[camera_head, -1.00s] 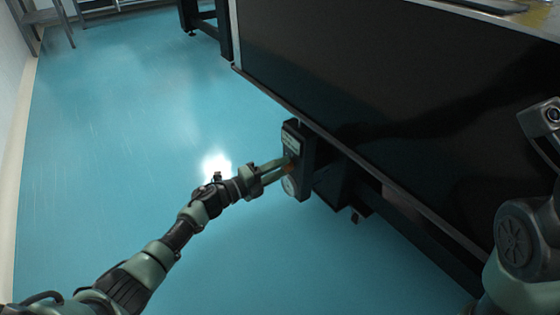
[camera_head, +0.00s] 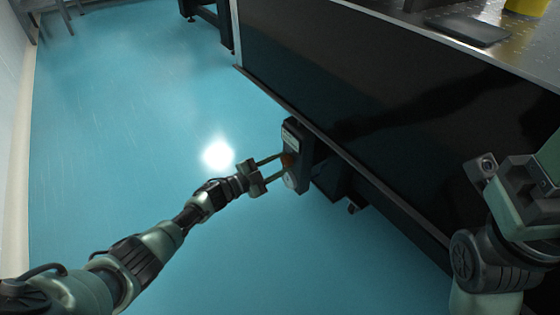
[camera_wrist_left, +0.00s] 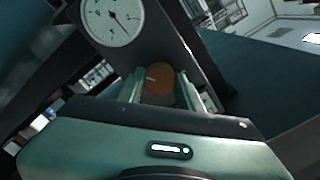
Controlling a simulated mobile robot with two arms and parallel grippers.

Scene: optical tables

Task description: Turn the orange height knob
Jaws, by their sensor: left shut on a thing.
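The orange height knob (camera_head: 288,160) sits on the front face of a dark control box (camera_head: 302,143) under the table's lower edge. My left gripper (camera_head: 282,166) reaches it from the left, with one finger on each side. In the left wrist view the round knob (camera_wrist_left: 159,79) has a pale mark on its face. The two green fingers (camera_wrist_left: 161,92) flank it and are shut on it. A round white dial with a needle (camera_wrist_left: 112,20) is beside the knob on the box. Of my right gripper only the body shows at the right edge; its fingers are out of frame.
The dark side panel of the optical table (camera_head: 370,110) rises behind the box. The tabletop (camera_head: 520,55) carries a dark flat item (camera_head: 468,30) and a yellow object (camera_head: 525,6). The blue floor (camera_head: 120,150) left of the box is clear.

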